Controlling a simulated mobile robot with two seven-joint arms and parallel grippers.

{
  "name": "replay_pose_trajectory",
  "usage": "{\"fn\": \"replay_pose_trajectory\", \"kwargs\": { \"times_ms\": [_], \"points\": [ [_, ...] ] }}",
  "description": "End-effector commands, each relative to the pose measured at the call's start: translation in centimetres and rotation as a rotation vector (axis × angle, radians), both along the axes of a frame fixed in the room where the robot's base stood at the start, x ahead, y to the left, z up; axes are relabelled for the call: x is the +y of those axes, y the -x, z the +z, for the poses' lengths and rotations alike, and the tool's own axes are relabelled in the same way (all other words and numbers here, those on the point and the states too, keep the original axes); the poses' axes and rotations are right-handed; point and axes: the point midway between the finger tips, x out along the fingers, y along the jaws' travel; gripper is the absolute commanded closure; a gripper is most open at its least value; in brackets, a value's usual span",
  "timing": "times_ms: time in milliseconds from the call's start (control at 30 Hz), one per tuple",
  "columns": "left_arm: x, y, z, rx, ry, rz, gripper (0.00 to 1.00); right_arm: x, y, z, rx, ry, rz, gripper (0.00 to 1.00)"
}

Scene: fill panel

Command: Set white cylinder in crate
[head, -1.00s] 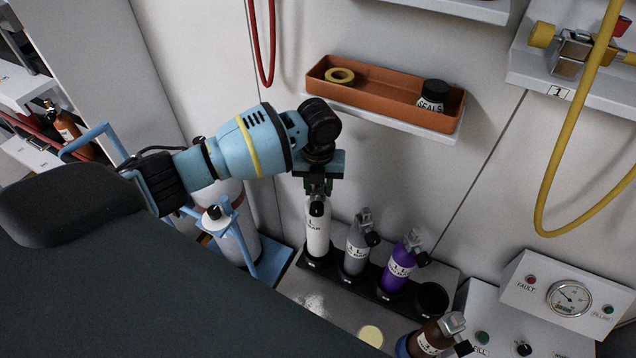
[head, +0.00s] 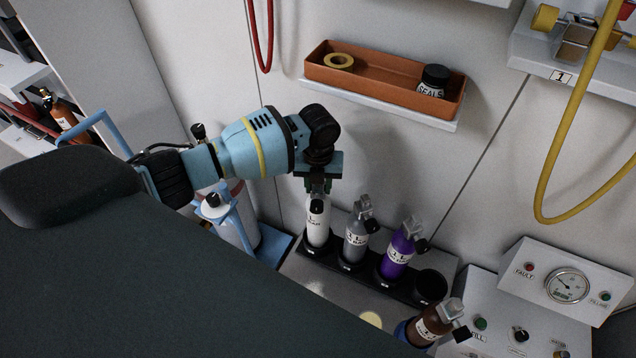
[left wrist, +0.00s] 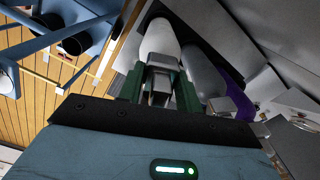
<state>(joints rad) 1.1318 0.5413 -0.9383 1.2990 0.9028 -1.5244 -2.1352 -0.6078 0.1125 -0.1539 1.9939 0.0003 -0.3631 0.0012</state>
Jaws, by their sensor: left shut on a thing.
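The white cylinder (head: 317,228) stands upright at the left end of a black rack, its foot at its ring. My left gripper (head: 317,184) is above it and shut on its valve top. In the left wrist view the gripper (left wrist: 158,84) holds the valve, with the white body (left wrist: 160,40) beyond it. I cannot make out for sure which thing is the crate. A blue frame with dark round openings shows in the left wrist view (left wrist: 75,42). My right gripper is out of view.
Beside the white cylinder in the rack stand grey (head: 355,242) and purple (head: 399,252) cylinders, with an empty ring (head: 431,286). A brown cylinder (head: 428,326) leans at front right. An orange tray (head: 385,88) hangs on the wall. A blue stand (head: 272,246) is at left.

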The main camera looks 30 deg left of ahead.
Motion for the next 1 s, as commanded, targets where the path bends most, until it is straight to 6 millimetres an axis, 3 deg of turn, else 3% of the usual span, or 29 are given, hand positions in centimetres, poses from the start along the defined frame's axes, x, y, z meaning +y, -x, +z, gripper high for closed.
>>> {"fn": "replay_pose_trajectory", "kwargs": {
  "times_ms": [133, 167, 300, 667, 1000],
  "points": [
    [-0.1, -0.3, 0.1, -0.008, 0.003, 0.000, 1.00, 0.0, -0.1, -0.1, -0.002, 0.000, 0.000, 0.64],
    [0.0, 0.0, -0.2, -0.001, 0.000, 0.000, 0.62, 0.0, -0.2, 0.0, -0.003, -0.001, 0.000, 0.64],
    [0.0, 0.0, -0.2, -0.001, 0.000, 0.000, 0.44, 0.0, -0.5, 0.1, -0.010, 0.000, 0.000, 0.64],
    [0.0, -0.1, 0.4, -0.002, 0.000, 0.000, 0.44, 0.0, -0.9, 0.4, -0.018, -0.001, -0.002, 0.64],
    [0.0, -0.1, 5.4, -0.004, 0.000, 0.000, 0.44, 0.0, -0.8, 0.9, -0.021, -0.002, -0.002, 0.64]
  ]
}}
